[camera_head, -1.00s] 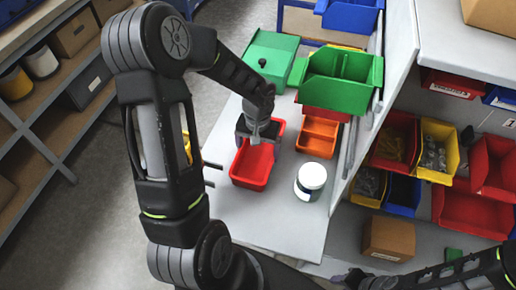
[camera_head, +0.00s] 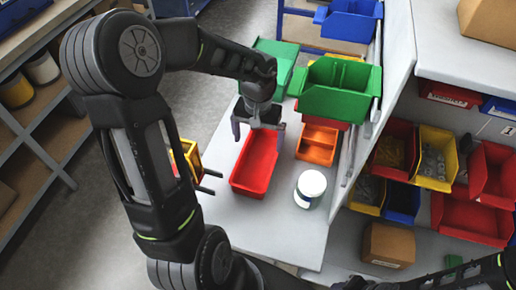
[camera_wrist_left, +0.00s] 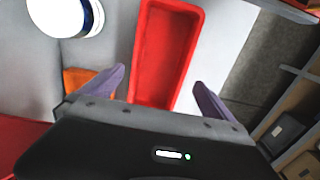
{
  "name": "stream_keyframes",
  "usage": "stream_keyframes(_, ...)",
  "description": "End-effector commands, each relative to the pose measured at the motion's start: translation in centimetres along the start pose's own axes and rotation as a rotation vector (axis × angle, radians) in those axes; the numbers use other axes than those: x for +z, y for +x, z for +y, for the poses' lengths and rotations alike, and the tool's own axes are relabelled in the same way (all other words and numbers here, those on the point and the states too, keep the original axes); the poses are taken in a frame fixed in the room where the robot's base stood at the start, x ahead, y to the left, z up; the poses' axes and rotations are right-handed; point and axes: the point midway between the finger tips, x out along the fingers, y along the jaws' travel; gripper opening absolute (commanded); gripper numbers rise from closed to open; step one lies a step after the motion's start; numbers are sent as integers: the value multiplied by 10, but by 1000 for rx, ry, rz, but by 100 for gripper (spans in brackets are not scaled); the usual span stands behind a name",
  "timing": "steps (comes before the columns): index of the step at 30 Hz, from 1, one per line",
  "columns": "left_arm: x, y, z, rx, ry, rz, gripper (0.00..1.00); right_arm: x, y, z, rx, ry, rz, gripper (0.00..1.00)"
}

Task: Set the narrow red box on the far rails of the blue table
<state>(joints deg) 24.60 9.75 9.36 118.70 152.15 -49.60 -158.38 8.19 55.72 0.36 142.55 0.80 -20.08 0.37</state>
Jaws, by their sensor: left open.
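The narrow red box (camera_head: 254,165) lies on the light grey tabletop (camera_head: 222,215), open side up and empty. In the left wrist view the red box (camera_wrist_left: 165,55) runs away from me between the two purple fingers. My left gripper (camera_head: 258,129) is open over the box's far end, its fingers spread to either side, holding nothing. It also shows in the left wrist view (camera_wrist_left: 159,78). A blue frame with rails (camera_head: 297,12) stands beyond the grey tabletop, only partly seen. My right gripper (camera_head: 355,282) is at the bottom edge, dark and partly cut off.
A white-lidded jar (camera_head: 310,186) and an orange divided tray (camera_head: 317,144) stand right of the box. A green bin (camera_head: 342,88) hangs above the tray; a green lidded box (camera_head: 272,60) is behind. A yellow object (camera_head: 186,160) is left of the tabletop.

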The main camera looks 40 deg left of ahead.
Motion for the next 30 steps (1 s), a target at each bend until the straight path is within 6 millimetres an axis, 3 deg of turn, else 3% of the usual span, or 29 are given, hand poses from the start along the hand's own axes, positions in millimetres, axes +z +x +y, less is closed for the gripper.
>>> stream_keyframes(3,-1,-20,-1,-1,-1,3,100,0,-1,0,1,0,0,36)
stream_keyframes(7,0,-29,0,0,-1,0,100,0,-1,0,1,0,0,36)
stream_keyframes(30,0,-30,0,0,0,-1,100,0,-1,0,1,0,-1,36)
